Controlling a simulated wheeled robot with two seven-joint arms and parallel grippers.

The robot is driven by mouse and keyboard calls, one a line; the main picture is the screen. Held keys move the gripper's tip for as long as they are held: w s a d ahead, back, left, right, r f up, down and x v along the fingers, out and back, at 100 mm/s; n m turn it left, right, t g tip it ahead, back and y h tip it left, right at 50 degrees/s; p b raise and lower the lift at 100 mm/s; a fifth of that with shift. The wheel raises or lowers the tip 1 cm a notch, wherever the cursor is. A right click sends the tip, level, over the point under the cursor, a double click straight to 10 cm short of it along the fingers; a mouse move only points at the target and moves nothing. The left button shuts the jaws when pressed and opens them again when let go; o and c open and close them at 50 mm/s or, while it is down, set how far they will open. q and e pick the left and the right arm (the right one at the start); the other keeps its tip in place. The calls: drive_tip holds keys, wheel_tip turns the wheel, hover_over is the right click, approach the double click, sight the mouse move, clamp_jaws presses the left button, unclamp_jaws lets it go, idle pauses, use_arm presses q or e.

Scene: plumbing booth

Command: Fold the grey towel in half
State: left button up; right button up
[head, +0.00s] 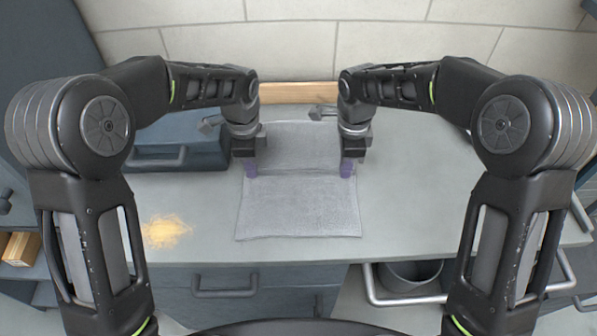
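The grey towel (298,208) lies on the workbench in front of me, its near edge close to the bench's front. A crosswise line like a ridge or edge runs across it between my two grippers, with more grey cloth (300,140) beyond it. My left gripper (250,168) points down at the left end of this line. My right gripper (347,168) points down at the right end.
A dark blue-grey case (180,142) with a handle stands left of the towel. A yellowish patch of grains (167,231) lies on the bench (200,205) at front left. The bench right of the towel is clear. A wooden strip (297,93) runs along the back wall.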

use_arm(q)
drive_tip(key=shift+f, duration=0.1)
clamp_jaws()
use_arm(e)
clamp_jaws()
